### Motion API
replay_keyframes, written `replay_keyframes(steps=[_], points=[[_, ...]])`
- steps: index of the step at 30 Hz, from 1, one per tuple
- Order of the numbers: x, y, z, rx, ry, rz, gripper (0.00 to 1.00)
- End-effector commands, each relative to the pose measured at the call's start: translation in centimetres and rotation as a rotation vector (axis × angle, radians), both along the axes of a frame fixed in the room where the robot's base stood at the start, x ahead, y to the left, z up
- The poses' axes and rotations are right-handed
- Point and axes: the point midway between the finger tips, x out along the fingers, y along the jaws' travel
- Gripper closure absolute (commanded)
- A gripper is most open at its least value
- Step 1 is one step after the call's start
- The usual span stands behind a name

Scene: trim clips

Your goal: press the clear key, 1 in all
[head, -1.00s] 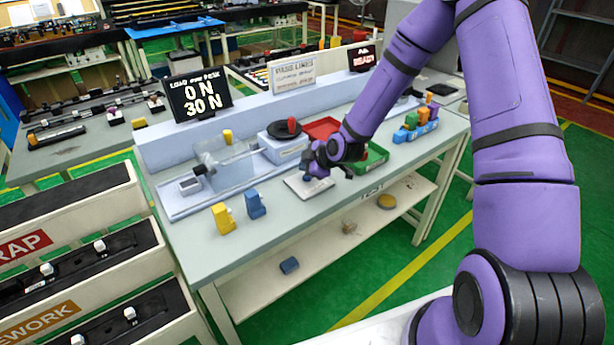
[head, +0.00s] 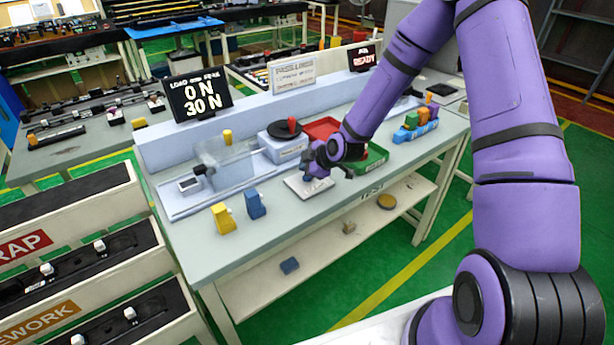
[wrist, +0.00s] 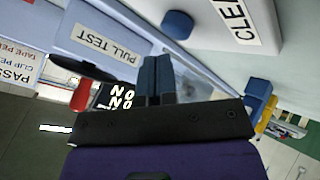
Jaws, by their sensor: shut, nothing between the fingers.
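The clear key is a blue rounded button (wrist: 178,24) on a pale panel, beside a white label (wrist: 240,18) that starts "CLEA" and runs out of the wrist view. In the head view the pale panel (head: 296,187) lies flat at the bench's front edge, and my gripper (head: 317,172) is over it, hiding the key. My gripper (wrist: 155,62) is shut and empty. In the wrist view its fingertips are a short way from the key, which shows beyond them to the upper right. No contact shows.
The load display (head: 200,97) reads 0 N and 30 N. A disc with a red knob (head: 291,124), a green tray (head: 375,157) and a red tray (head: 322,127) stand near my gripper. A yellow clip (head: 222,219) and a blue clip (head: 255,205) stand at the front left.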

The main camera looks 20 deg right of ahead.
Motion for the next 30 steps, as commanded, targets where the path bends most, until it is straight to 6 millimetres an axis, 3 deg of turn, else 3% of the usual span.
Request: replay_keyframes(steps=[30], points=[[0.0,0.0,-1.1,0.0,0.0,0.0,1.0]])
